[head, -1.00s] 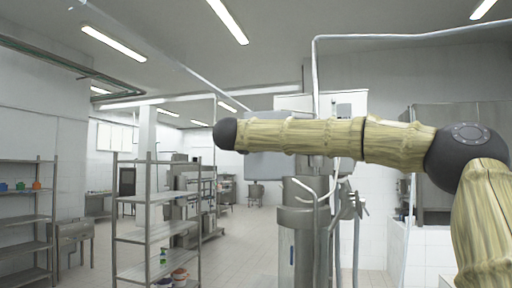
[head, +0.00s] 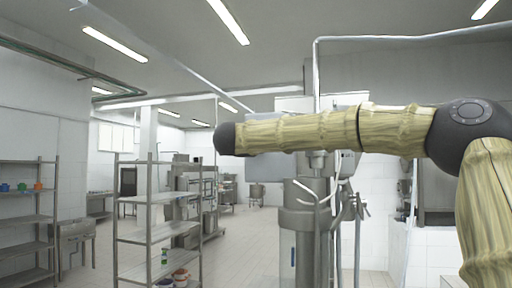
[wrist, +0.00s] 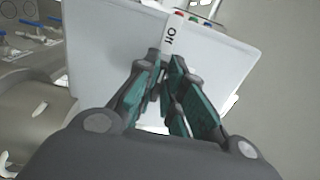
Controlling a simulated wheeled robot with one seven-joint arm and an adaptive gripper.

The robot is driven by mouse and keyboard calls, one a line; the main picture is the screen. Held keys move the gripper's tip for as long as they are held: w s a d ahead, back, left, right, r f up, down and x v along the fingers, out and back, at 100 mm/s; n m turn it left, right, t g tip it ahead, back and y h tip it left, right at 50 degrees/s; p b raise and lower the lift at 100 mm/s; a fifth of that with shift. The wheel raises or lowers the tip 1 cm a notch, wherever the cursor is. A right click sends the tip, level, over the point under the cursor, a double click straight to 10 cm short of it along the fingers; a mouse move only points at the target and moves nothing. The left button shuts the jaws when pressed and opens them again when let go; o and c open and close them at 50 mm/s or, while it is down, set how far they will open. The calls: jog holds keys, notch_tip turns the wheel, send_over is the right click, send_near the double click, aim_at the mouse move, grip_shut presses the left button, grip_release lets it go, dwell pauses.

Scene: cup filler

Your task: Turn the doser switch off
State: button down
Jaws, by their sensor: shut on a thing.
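The doser's pale control box (wrist: 105,45) fills the middle of the wrist view. A narrow white switch piece (wrist: 168,40) with black lettering, which seems to read "Off", stands at its far edge. My gripper (wrist: 166,66) has dark fingers with teal pads. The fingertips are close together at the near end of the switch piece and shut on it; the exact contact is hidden. In the head view the box (head: 262,166) is partly covered by my arm, and my gripper is not visible there.
Red, green and blue buttons (wrist: 193,17) line the box's edge beside the switch piece. The steel machine column (head: 305,215) stands below my arm. A metal shelf rack (head: 150,235) stands to the left, with open floor between it and the column.

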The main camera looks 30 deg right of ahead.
jog(key=shift+f, duration=0.1)
dwell(0.3)
jog(key=c, duration=1.5)
grip_release()
jog(key=shift+a, duration=0.15)
jog(key=v, duration=1.1)
jog(key=shift+s+a, duration=0.3)
